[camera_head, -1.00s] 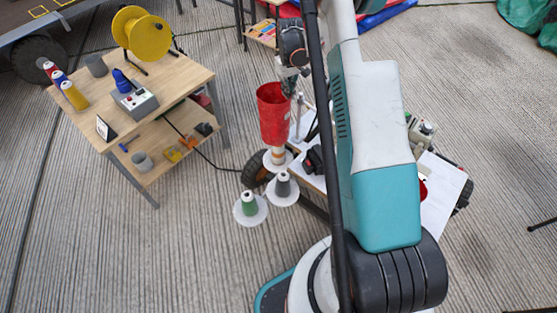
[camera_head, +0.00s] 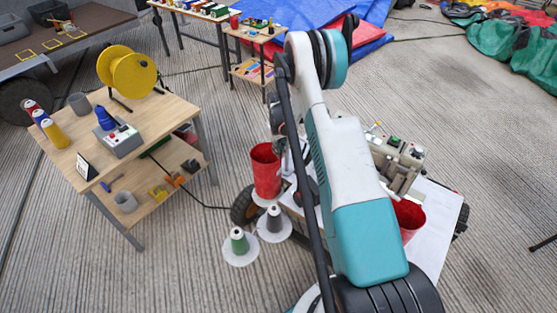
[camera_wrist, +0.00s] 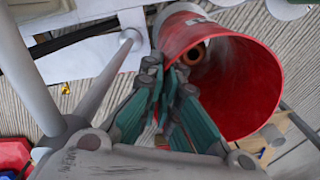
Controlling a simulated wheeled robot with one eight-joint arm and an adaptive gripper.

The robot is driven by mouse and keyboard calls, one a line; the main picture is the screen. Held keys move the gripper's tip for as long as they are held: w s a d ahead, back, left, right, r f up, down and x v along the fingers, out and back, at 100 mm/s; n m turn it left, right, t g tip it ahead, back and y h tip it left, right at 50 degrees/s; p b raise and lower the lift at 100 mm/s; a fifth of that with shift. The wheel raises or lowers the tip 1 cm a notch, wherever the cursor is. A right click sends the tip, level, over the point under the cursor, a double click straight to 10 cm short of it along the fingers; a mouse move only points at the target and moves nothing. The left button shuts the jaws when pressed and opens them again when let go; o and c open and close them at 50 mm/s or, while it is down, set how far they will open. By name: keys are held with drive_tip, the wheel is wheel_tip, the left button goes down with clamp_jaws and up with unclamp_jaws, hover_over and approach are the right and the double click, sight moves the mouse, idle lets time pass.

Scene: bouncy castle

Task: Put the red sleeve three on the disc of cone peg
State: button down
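Whether the lower rim touches the disc is not clear. In the head view my arm mostly hides the gripper.
A grey cone peg (camera_head: 273,218) and a green one (camera_head: 239,240) stand on white discs beside the sleeve. Another red sleeve (camera_head: 408,218) stands on the white cart top (camera_head: 440,225), near a machine (camera_head: 397,160). A wooden table (camera_head: 150,115) with a yellow reel is left.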

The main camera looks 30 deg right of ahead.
wheel_tip(320, 180, down, 4)
drive_tip(key=shift+f+b, duration=0.1)
drive_tip(key=shift+b, duration=0.65)
drive_tip(key=c, duration=1.8)
unclamp_jaws()
drive_tip(key=shift+f, duration=0.1)
wheel_tip(320, 180, up, 12)
drive_tip(key=p, duration=0.4)
